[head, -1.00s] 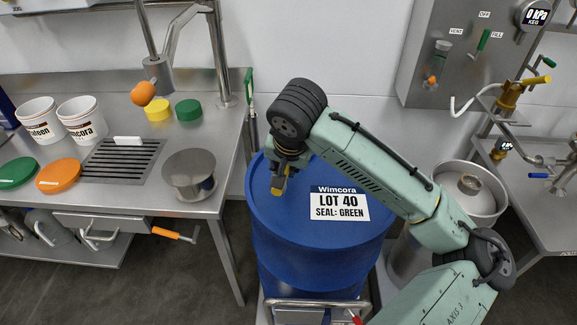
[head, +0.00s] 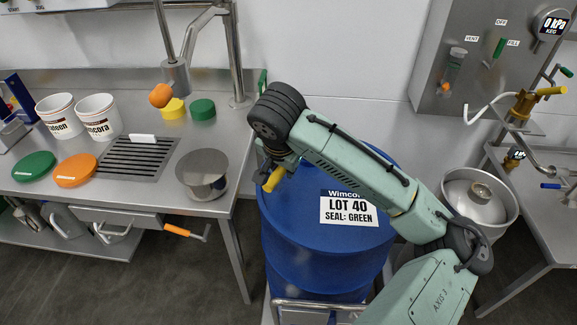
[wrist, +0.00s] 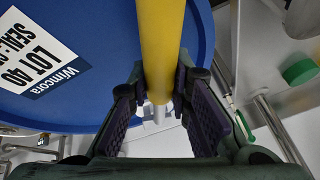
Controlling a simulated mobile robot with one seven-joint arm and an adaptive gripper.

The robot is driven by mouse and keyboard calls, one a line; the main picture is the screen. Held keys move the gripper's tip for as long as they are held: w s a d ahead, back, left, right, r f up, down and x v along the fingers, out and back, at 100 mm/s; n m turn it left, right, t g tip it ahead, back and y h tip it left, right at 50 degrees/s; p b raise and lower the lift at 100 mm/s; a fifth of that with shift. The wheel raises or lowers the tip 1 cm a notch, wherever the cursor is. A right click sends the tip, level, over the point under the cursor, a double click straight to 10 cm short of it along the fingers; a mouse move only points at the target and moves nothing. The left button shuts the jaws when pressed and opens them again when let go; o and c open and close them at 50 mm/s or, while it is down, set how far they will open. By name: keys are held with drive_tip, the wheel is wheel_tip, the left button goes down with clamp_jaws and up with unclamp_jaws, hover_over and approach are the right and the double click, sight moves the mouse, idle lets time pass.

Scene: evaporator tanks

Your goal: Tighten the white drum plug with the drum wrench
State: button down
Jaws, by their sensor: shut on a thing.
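The blue drum (head: 300,235) stands upright in the middle of the head view, with a lot label (head: 349,208) on its lid. My gripper (head: 272,168) is over the lid's left edge. It is shut on a yellow bar, which looks like the handle of the drum wrench (head: 273,181). In the wrist view the yellow handle (wrist: 160,45) runs between both fingers of my gripper (wrist: 157,88). A small pale piece shows below the handle there; I cannot tell whether it is the wrench's head or something else. I cannot make out the white drum plug in either view.
A steel bench at left holds white buckets (head: 98,117), green and orange lids (head: 75,170), a drain grate (head: 138,157) and a steel pot (head: 202,173). A valve panel (head: 470,60) is behind.

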drive_tip(key=shift+w+a+r+m+p, duration=0.1)
drive_tip(key=shift+w+a+m+p, duration=0.15)
drive_tip(key=shift+a+m+p, duration=0.2)
drive_tip(key=shift+w+a+m, duration=0.15)
drive_tip(key=shift+a+m, duration=0.1)
drive_tip(key=shift+h, duration=0.3)
drive_tip(key=shift+w+a+p, duration=0.15)
drive_tip(key=shift+a+p, duration=0.15)
drive_tip(key=shift+w+a+m, duration=0.25)
drive_tip(key=shift+a+m, duration=0.1)
drive_tip(key=shift+m, duration=0.25)
